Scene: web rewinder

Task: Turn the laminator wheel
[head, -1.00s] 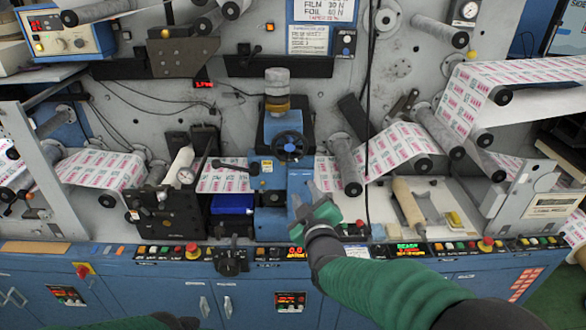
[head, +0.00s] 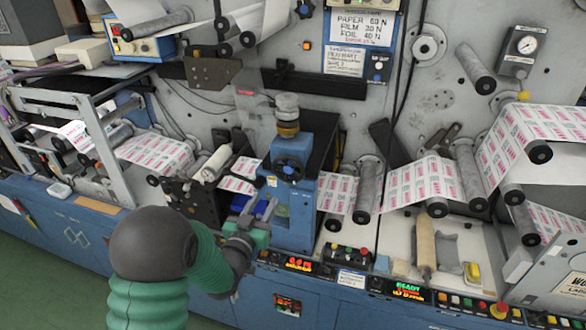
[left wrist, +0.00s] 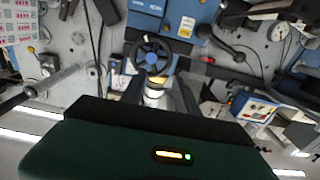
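In the left wrist view the wheel (left wrist: 151,55) shows as a spoked ring at top centre, beyond the fingers. My left gripper (head: 260,207) is beside the column's lower left front, below the wheel and apart from it. In the left wrist view its two dark fingers (left wrist: 158,92) stand apart with nothing held between them. My right gripper is not in view.
Rollers with printed web (head: 340,192) run on both sides of the column. A control strip (head: 350,272) with buttons and displays runs along the front edge. A black lever (left wrist: 210,35) sits near the wheel.

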